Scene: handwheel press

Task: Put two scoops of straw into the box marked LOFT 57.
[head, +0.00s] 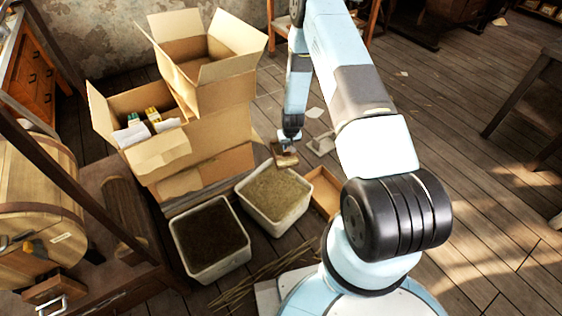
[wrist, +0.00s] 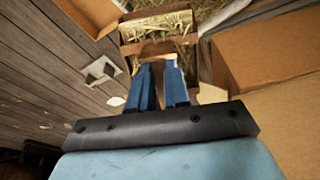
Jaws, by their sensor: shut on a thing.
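My gripper (head: 289,137) is shut on the handle of a wooden scoop (head: 285,156). The scoop is at the back edge of a white bin of straw (head: 258,217). In the wrist view my gripper's blue fingers (wrist: 158,72) hold the scoop (wrist: 158,48), and straw shows inside the scoop. More straw shows behind it, at the top. Open cardboard boxes stand left of the gripper: an empty-looking upper box (head: 222,97) and a lower box (head: 160,150) holding small packets and white paper. I cannot read LOFT 57 on any box.
A second white bin (head: 212,272) holds dark material, left of the straw bin. A shallow wooden tray (head: 325,188) lies right of the straw bin. A wooden barrel (head: 45,215) stands at the far left. The plank floor at the right is mostly clear.

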